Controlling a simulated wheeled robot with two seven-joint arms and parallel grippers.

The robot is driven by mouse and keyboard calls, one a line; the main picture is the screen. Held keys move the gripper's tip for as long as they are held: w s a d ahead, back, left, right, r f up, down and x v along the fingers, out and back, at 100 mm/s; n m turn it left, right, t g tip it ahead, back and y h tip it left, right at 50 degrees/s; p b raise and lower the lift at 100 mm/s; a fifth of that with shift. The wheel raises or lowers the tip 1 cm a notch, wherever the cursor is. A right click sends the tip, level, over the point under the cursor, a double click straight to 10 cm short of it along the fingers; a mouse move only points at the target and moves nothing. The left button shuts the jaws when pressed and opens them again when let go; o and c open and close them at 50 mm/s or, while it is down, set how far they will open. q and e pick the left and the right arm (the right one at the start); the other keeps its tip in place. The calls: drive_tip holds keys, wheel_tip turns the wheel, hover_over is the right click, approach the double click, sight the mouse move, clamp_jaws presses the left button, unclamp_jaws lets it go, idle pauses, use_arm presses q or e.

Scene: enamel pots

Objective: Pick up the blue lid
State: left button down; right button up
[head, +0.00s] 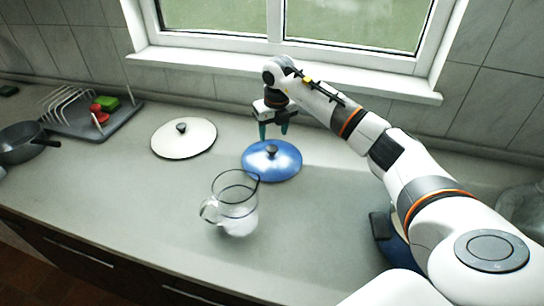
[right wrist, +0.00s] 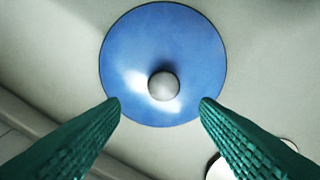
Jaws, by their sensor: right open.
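The blue lid (head: 272,168) lies flat on the grey counter, with a round grey knob (head: 271,150) on top. My right gripper (head: 273,137) is above the back part of the lid, pointing down. In the right wrist view the blue lid (right wrist: 163,50) and its knob (right wrist: 163,86) show ahead of the two green fingers (right wrist: 160,103). The fingers are apart with nothing between them, and do not appear to touch the knob. My left gripper is in neither view.
A white lid (head: 184,140) lies left of the blue lid. A glass jug (head: 236,205) stands in front of it. A drying rack tray (head: 90,118) and a dark pan (head: 22,143) are at the left. The window sill (head: 330,82) is behind my right arm.

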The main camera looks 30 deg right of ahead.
sight(272, 148)
drive_tip(key=f+p, duration=0.1)
drive_tip(key=f, duration=0.4)
drive_tip(key=shift+a+p, duration=0.2)
drive_tip(key=shift+p, duration=0.2)
drive_tip(key=shift+f, duration=0.3)
drive_tip(key=c, duration=1)
